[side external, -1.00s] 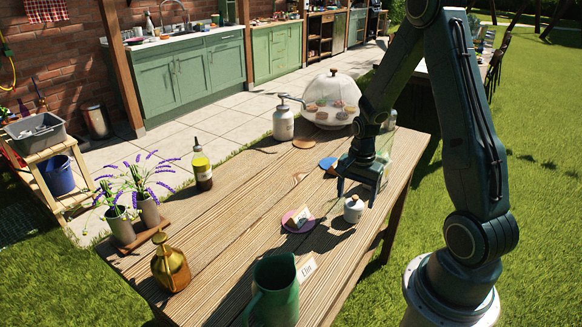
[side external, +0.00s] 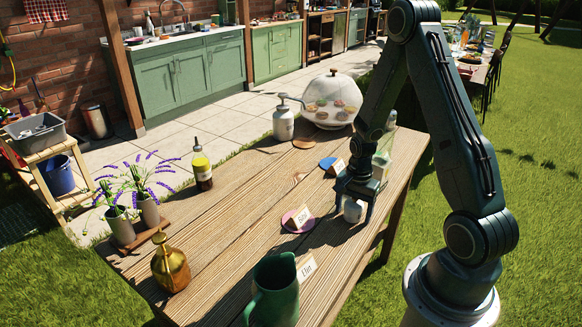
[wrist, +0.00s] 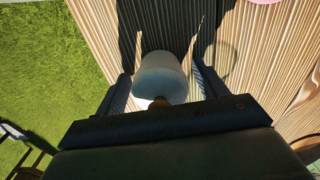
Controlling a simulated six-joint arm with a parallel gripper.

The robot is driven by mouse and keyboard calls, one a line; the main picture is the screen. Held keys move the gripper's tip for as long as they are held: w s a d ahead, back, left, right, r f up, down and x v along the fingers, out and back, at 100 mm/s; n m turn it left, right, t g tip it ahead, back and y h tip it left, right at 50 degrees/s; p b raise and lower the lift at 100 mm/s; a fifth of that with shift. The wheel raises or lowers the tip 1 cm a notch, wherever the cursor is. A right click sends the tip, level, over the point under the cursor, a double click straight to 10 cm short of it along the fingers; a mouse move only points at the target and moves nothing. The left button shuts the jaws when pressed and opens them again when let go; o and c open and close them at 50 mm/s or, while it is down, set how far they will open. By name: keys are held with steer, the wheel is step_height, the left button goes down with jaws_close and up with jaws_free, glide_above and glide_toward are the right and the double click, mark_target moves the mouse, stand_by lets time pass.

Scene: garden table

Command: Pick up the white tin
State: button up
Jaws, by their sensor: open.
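The white tin (side external: 353,211) stands on the wooden table (side external: 232,226) near its right edge. My gripper (side external: 353,208) is lowered over it, with its fingers reaching down on either side. In the wrist view the white tin (wrist: 160,76) shows between the two open fingers of my gripper (wrist: 160,88), with a gap visible on each side. A small brownish knob (wrist: 159,102) on the tin shows near the gripper's body. The upper part of the tin is hidden by my gripper in the side view.
A pink disc (side external: 297,220) with a card lies left of the tin, and a blue disc (side external: 327,163) with a card lies behind. A clear glass jar (side external: 382,160) stands close behind my gripper. A green jug (side external: 274,290) stands at the front.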

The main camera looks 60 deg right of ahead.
stand_by(0.3)
steer(key=c, duration=1.1)
steer(key=shift+o, duration=0.2)
steer(key=shift+r, duration=0.15)
step_height(320, 180, up, 20)
stand_by(0.6)
